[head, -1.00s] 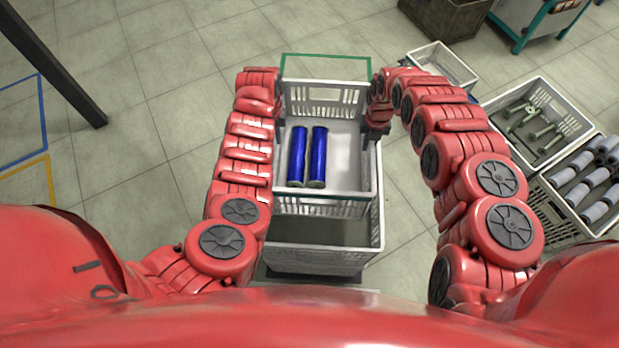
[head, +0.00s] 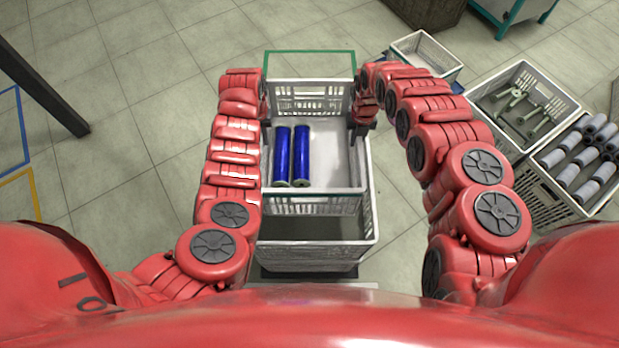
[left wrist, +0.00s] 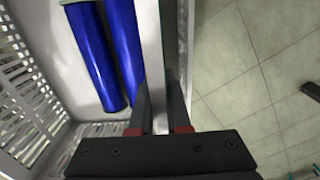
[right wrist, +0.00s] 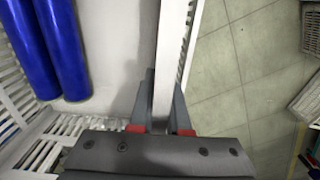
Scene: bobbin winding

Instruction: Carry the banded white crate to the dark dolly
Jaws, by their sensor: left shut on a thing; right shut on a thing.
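A white crate (head: 312,197) with slotted walls holds two blue bobbins (head: 291,157) lying side by side on its floor. The crate looks level. A dark base (head: 308,272) shows at the bottom under another crate; I cannot tell whether it is the dolly.
Another pale crate (head: 312,258) stands below and nearer me, partly hidden by the held crate. A green outline (head: 310,51) lies beyond. At the right stand crates with green parts (head: 558,87) and grey rolls (head: 547,200), and a small white crate (head: 441,58).

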